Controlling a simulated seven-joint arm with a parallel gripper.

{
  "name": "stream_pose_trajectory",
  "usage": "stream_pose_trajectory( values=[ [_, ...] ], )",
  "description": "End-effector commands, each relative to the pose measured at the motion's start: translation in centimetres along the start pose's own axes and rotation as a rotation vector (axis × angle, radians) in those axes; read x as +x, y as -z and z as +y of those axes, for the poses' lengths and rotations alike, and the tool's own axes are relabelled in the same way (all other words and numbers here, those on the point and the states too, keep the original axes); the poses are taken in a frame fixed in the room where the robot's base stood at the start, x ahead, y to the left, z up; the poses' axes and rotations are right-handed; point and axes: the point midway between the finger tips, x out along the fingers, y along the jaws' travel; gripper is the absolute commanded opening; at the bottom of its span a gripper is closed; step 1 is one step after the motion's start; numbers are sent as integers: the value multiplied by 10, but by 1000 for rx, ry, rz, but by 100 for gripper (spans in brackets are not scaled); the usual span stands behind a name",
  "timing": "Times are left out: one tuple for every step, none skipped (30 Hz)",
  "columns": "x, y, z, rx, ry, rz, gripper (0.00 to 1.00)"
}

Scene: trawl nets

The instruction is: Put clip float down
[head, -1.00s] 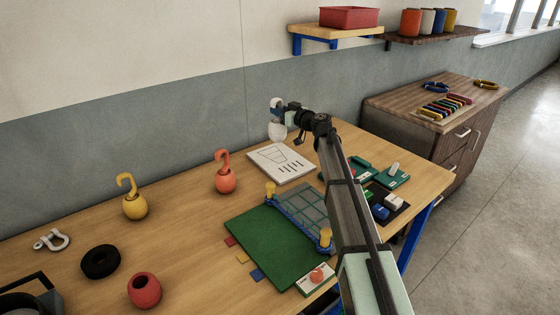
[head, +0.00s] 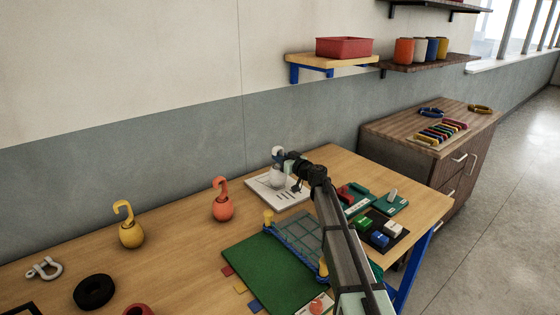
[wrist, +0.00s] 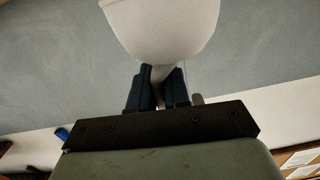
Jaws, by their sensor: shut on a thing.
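A white clip float (head: 277,179) with a hook at its top is in my gripper (head: 279,158), over or in front of the white printed sheet (head: 293,199) at the back of the table. I cannot tell whether its base touches anything. In the wrist view the float (wrist: 160,28) fills the top middle, and my gripper's dark blue fingers (wrist: 159,82) are shut on its narrow part. A yellow clip float (head: 131,235) and an orange clip float (head: 223,209) stand upright on the table to the left, hooks up.
A green mat (head: 262,272) with a blue-edged net frame (head: 298,250) lies in front. Small red, green, blue and white pieces sit on dark trays (head: 373,241) at right. A shackle (head: 45,268) and a black ring (head: 93,291) lie at left. Bare table surrounds the hooked floats.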

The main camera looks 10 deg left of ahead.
Motion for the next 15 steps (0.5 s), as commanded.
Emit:
stream_pose_trajectory(
  values=[
    [0,-6,0,0,0,-1,0],
    [0,-8,0,0,0,0,0],
    [0,-10,0,1,0,0,0],
    [0,-10,0,0,0,1,0],
    [0,-10,1,0,0,1,0],
    [0,-10,1,0,0,1,0],
    [0,-10,1,0,0,1,0],
    [0,-10,0,0,0,1,0],
    [0,-10,0,0,0,1,0],
    [0,-10,0,0,0,1,0],
    [0,-10,1,0,0,1,0],
    [0,-11,1,0,0,1,0],
    [0,-12,1,0,0,1,0],
    [0,-12,1,0,0,1,0],
    [0,-13,1,-1,0,0,18]
  ],
)
